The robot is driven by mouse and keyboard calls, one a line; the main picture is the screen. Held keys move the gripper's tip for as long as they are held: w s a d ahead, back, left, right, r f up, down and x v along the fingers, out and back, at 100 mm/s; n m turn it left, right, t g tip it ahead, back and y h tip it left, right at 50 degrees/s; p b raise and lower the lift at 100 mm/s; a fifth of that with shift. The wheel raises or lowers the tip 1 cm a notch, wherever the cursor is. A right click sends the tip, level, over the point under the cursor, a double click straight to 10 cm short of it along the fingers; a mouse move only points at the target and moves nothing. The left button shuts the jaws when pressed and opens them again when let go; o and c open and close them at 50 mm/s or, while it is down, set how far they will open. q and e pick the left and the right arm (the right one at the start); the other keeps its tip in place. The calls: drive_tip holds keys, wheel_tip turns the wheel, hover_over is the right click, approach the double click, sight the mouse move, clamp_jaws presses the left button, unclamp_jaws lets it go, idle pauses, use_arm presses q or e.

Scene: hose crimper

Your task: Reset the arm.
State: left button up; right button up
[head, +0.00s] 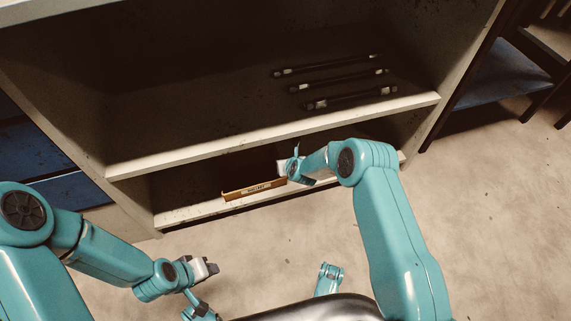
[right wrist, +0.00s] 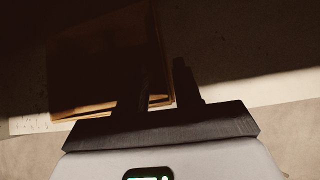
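My right arm reaches to the lower shelf of the cabinet, and its gripper (head: 283,168) is beside the right end of a shallow orange-brown bin (head: 252,190) with a label on its front. In the right wrist view the gripper's two dark fingers (right wrist: 165,90) stand apart, with the right edge of the bin (right wrist: 95,60) seen between them; I see no clear contact. My left gripper (head: 210,267) is low at the left, in front of the cabinet and away from the shelves. Its fingers are too small to read.
The upper shelf (head: 190,145) holds several dark hose pieces with light metal ends (head: 340,66) and sits just above my right gripper. The lower shelf (head: 185,212) is bare left of the bin. Blue drawers (head: 40,150) stand at left, a blue-shelved rack (head: 505,80) at right.

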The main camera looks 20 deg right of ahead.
use_arm(q)
drive_tip(key=shift+s, duration=0.1)
use_arm(e)
drive_tip(key=shift+w, duration=0.1)
idle(0.3)
